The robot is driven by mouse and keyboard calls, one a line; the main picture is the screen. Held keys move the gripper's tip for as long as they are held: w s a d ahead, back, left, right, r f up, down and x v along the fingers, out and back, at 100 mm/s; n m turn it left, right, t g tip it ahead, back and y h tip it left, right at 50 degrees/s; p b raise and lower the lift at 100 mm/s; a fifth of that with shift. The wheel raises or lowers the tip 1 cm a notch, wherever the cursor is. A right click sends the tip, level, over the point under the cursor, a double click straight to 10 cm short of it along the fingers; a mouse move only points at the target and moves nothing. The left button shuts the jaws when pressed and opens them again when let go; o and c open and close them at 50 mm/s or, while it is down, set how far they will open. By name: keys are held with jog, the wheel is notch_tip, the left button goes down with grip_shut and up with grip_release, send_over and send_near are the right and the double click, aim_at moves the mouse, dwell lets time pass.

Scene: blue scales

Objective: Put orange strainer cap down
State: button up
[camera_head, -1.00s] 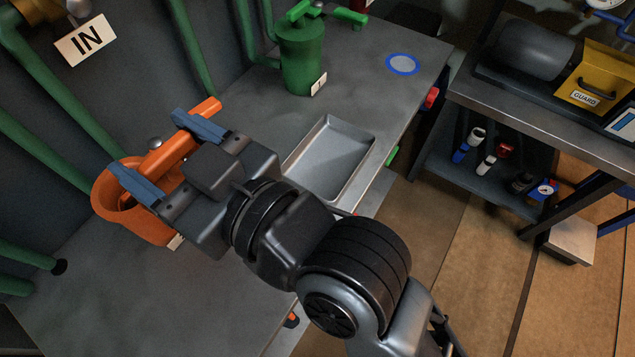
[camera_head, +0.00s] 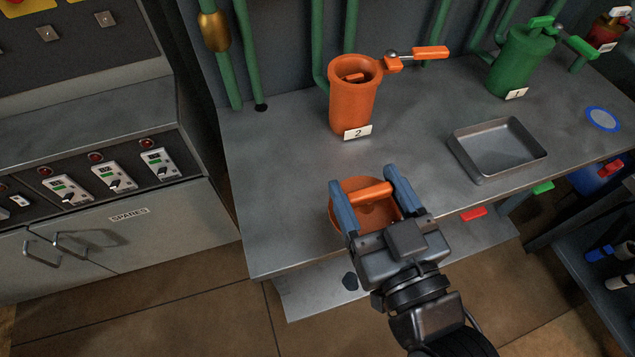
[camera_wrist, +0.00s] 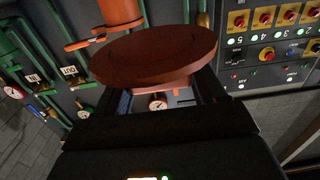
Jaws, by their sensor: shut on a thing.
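The orange strainer cap (camera_head: 347,222) is a round disc with a bar handle on top. My gripper (camera_head: 362,181) is shut on that bar, with one blue finger at each side. The cap is over the front part of the grey bench; its height above the top is hard to tell. In the wrist view the cap (camera_wrist: 155,55) fills the space past the fingers. The orange strainer body (camera_head: 352,108), labelled 2, stands open behind the cap and apart from it. Its orange clamp arm (camera_head: 430,52) is swung out to the right.
An empty grey tray (camera_head: 497,147) lies on the bench to the right. A green strainer (camera_head: 520,62), labelled 1, stands behind it. A blue-ringed disc (camera_head: 602,118) is at the far right. The bench (camera_head: 275,190) is bare left of the cap.

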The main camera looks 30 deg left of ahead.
jog(key=a+f+p, duration=0.1)
jog(key=a+f, duration=0.1)
jog(key=a, duration=0.1)
jog(key=a+f+p, duration=0.1)
jog(key=a+f, duration=0.1)
jog(key=a, duration=0.2)
jog(key=s+a+f+p, duration=0.1)
jog(key=a+f, duration=0.1)
jog(key=a, duration=0.2)
jog(key=shift+f, duration=2.2)
jog(key=shift+f, duration=0.15)
jog(key=o, duration=1.4)
jog(key=b+v, duration=0.1)
jog(key=v, duration=1.1)
